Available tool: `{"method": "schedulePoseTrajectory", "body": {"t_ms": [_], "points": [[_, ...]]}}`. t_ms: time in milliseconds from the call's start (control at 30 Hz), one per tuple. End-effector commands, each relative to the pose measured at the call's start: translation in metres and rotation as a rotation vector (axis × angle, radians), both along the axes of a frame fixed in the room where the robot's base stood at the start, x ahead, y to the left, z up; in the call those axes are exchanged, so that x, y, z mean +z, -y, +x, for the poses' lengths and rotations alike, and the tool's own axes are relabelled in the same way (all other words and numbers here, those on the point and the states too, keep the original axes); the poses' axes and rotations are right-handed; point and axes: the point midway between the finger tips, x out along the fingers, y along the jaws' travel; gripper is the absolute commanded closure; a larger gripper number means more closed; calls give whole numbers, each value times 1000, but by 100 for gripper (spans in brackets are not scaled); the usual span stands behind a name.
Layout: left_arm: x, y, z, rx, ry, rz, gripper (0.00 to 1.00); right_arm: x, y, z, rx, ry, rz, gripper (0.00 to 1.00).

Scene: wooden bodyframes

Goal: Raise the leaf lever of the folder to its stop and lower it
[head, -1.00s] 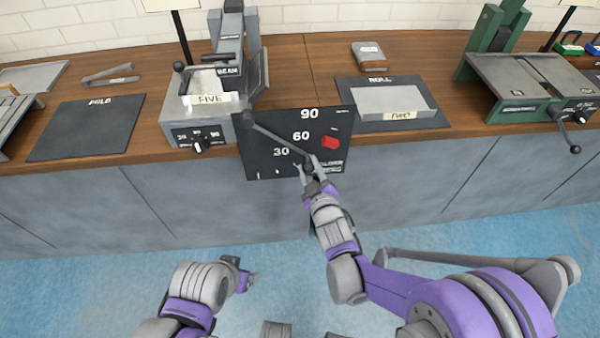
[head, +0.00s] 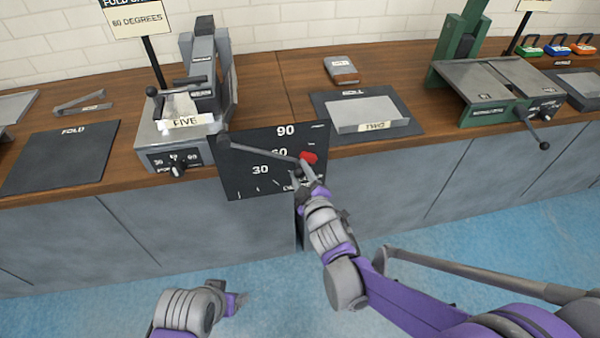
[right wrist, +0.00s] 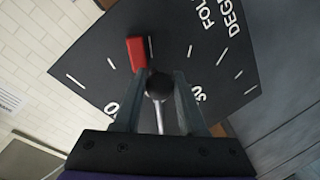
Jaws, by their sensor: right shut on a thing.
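The folder (head: 182,135) is a grey machine on the wooden bench, with a FIVE label on its top. Its leaf lever (head: 262,151) runs rightward and slightly down from a pivot in front of the black degree board (head: 232,178). A red marker (head: 308,157) sits on the board near the lever's end; it also shows in the right wrist view (right wrist: 137,52). My right gripper (head: 303,170) is shut on the lever's dark ball knob (right wrist: 159,86), which shows between its fingers. My left gripper (head: 236,303) hangs low, away from the bench; its fingers are unclear.
A black FOLD mat (head: 62,158) lies left of the folder. A dark mat (head: 405,127) with a grey tray-like piece (head: 368,113) lies to the right. A green machine (head: 495,85) stands farther right. Blue floor is open before the cabinets.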

Motion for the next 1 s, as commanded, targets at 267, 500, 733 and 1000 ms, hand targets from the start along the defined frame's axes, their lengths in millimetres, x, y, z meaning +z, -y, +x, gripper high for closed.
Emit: {"method": "schedulePoseTrajectory", "body": {"t_ms": [267, 500, 733, 1000], "points": [[0, 0, 0, 0, 0, 0, 25, 0, 0, 0, 1, 1, 2, 30], [0, 0, 0, 0, 0, 0, 25, 0, 0, -1, 1, 0, 3, 30], [-2, 0, 0, 0, -1, 0, 25, 5, 11, -29, 1, 1, 0, 30], [-5, 0, 0, 0, -2, 0, 25, 14, 31, -78, 1, 1, 0, 30]]}}
